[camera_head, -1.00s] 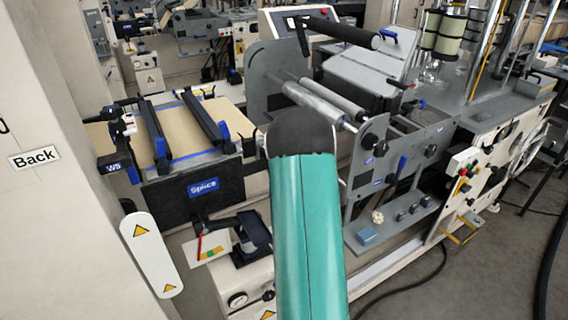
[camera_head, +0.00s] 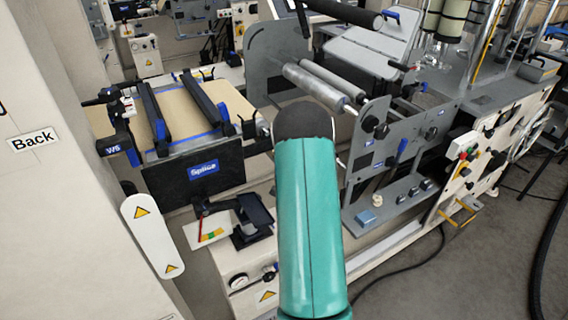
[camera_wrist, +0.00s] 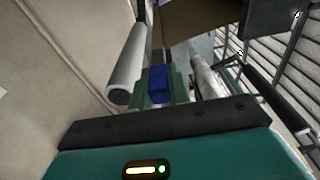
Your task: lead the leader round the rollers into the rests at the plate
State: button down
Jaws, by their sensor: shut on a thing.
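My gripper (camera_wrist: 157,86) shows in the wrist view, with green fingers closed on a blue block-like piece (camera_wrist: 159,84). A brown sheet (camera_wrist: 200,24), apparently the leader, spreads just beyond it; their join is unclear. A pale roller (camera_wrist: 127,65) lies left of the fingers, and a shiny one (camera_wrist: 207,78) lies right, both apart from them. In the head view my teal arm hides the gripper. A silver roller (camera_head: 324,88) spans the grey side plates. The splice plate (camera_head: 181,109), with tan sheet, blue tape and two black bars (camera_head: 207,104), stands at left. I cannot single out the rests.
A white post with a Back sign (camera_head: 34,140) stands at far left, beside a warning-marked white guard (camera_head: 150,235). A grey side plate (camera_head: 366,150) with knobs is right of my arm. A control panel (camera_head: 470,165) stands farther right. Floor is open at lower right.

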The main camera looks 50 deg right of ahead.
notch_tip(320, 180, down, 13)
dwell(0.9)
jog(key=shift+s+d+f, duration=0.25)
jog(key=shift+d+f, duration=0.6)
jog(key=shift+f, duration=0.05)
jog(key=s+d, duration=0.2)
jog(key=d, duration=0.6)
jog(key=shift+s, duration=0.2)
jog(key=shift+d, duration=0.1)
